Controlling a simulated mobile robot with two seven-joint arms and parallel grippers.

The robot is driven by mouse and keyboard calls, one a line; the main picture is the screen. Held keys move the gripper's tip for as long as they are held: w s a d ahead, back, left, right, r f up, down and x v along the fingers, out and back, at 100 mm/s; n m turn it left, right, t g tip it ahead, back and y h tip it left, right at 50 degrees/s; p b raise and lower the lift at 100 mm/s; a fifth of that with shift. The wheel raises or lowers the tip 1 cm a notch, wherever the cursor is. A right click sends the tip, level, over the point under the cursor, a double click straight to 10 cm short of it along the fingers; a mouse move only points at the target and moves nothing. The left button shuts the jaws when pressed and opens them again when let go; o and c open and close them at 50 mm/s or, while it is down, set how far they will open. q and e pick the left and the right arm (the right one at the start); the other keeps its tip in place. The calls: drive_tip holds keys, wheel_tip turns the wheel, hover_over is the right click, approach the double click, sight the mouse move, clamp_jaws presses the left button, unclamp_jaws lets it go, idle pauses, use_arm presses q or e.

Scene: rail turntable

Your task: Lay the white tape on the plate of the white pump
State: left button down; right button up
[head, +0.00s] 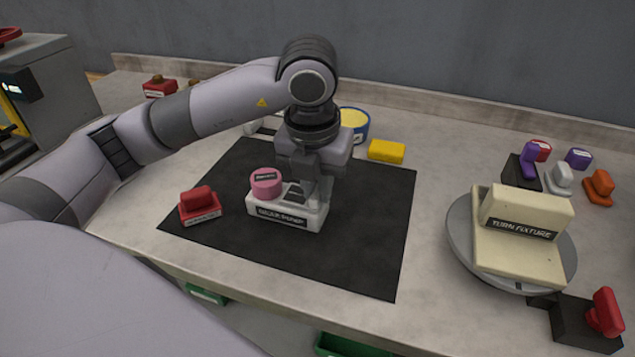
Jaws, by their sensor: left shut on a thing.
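A white block with a dark label (278,217), which looks like the white pump, stands on the black mat (360,245). A pink round piece with a dark label (266,184) sits on its left part. My left gripper (316,195) points down at the block's right part. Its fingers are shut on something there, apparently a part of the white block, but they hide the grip. I cannot pick out a white tape for sure; a whitish thing (251,128) behind my left arm is mostly hidden. My right gripper is not in view.
A red handled block (200,206) lies at the mat's left edge. A yellow block (386,151) and a blue-rimmed yellow round container (354,122) stand behind the mat. The cream turn fixture (521,256) stands on a grey turntable (461,241) at right. Small coloured pieces stand beyond it.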

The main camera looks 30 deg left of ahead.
use_arm(q)
drive_tip(key=shift+f, duration=0.3)
drive_tip(key=c, duration=1)
unclamp_jaws()
drive_tip(key=shift+c, duration=0.2)
